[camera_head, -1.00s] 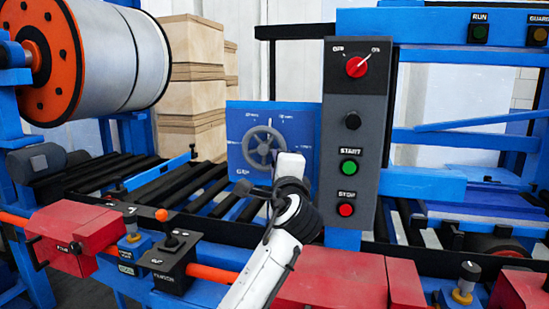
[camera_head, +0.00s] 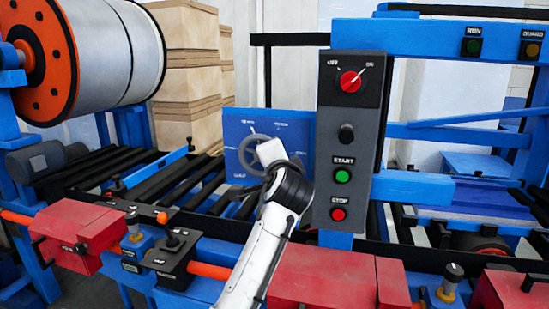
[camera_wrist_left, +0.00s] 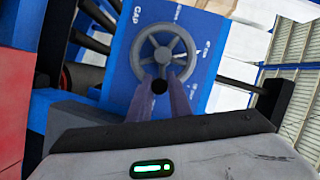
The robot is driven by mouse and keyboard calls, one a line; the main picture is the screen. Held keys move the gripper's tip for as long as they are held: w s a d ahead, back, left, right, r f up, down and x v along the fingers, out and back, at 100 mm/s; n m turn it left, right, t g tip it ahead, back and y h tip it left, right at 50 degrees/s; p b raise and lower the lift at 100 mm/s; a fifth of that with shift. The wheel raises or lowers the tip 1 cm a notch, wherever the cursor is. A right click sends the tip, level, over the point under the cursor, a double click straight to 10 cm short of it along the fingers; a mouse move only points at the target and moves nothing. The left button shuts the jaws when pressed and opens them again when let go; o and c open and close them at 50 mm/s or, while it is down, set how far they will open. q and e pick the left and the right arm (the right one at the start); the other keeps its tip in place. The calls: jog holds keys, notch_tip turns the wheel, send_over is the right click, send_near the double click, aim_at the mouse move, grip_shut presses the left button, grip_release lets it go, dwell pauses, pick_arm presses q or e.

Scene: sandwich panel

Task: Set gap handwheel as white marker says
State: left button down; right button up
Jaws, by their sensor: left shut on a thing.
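The grey spoked gap handwheel (camera_head: 246,148) stands on a blue panel (camera_head: 232,123) behind the roller bed in the head view. My left arm partly covers it there. In the left wrist view the whole handwheel (camera_wrist_left: 165,46) shows on the blue panel (camera_wrist_left: 122,75), beside the word GAP. My left gripper (camera_wrist_left: 162,86) is shut at the wheel's rim nearest the camera, around a small dark round handle (camera_wrist_left: 160,86). Small white marks and labels ring the wheel; most are too small to read. My right gripper is out of view.
A grey control box (camera_head: 343,205) with a red switch, START and STOP buttons stands close right of my left arm. Red boxes (camera_head: 320,285) and a small joystick box (camera_head: 170,258) line the front rail. A large roll (camera_head: 115,55) hangs at the left.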

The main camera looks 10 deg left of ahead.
pick_arm(q)
jog(key=shift+r, duration=0.25)
jog(key=c, duration=1.6)
grip_release()
jog(key=shift+c, duration=0.2)
jog(key=shift+f, duration=0.1)
jog(key=shift+s, duration=0.1)
jog(key=v, duration=0.7)
jog(key=shift+s, duration=0.15)
